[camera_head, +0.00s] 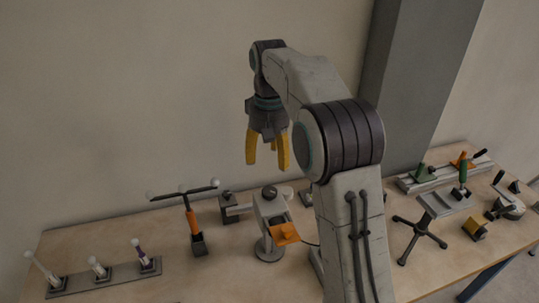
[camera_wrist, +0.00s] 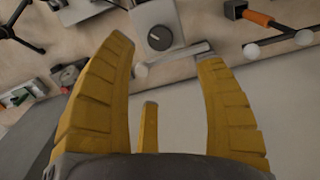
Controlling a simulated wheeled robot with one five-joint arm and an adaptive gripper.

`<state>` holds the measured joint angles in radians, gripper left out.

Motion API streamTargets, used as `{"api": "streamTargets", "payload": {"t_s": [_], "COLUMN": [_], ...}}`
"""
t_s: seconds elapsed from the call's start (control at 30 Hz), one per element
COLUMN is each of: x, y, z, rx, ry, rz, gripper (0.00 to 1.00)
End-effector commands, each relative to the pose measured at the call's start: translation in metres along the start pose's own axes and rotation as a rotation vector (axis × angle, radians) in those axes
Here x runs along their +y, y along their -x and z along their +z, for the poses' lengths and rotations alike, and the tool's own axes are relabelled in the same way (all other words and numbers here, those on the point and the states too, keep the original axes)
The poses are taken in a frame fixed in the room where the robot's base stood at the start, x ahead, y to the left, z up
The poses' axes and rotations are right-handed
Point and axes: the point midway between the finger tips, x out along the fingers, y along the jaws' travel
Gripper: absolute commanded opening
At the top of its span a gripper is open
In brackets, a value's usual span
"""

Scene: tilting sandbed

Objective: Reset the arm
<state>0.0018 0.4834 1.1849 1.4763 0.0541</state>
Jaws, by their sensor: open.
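My gripper (camera_head: 267,150) hangs pointing down from my raised, bent arm in the head view. Its yellow fingers are spread apart with nothing between them. It is well above the wooden table (camera_head: 125,232), near the wall. In the wrist view my gripper (camera_wrist: 168,70) also shows open and empty, with three yellow fingers in sight. The table surface behind the fingers lies some distance away.
A T-handled orange tool (camera_head: 192,222), a grey device with an orange part (camera_head: 270,225) and a strip with several white-tipped pegs (camera_head: 100,272) stand on the table. A grey pillar (camera_head: 415,80) rises behind my arm.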

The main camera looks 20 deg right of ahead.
Motion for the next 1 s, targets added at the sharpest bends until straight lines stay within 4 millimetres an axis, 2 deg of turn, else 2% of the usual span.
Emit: {"api": "streamTargets", "payload": {"t_s": [0.37,0.53,0.57,0.63,0.8,0.9,1.0], "x": [0.0,-0.001,-0.001,-0.001,0.0,0.001,0.003], "y": [0.0,0.001,-0.002,-0.019,-0.068,-0.081,-0.086], "z": [-0.002,-0.021,-0.025,-0.025,-0.001,0.026,0.057], "rx": [0.007,0.091,0.107,0.108,0.045,0.026,0.021], "ry": [0.005,0.017,0.02,0.027,0.04,0.045,0.05], "rz": [0.0,-0.004,-0.005,-0.004,-0.002,-0.001,-0.001], "gripper": [0.64,0.64,0.64,0.64,0.64,0.64,0.64]}}
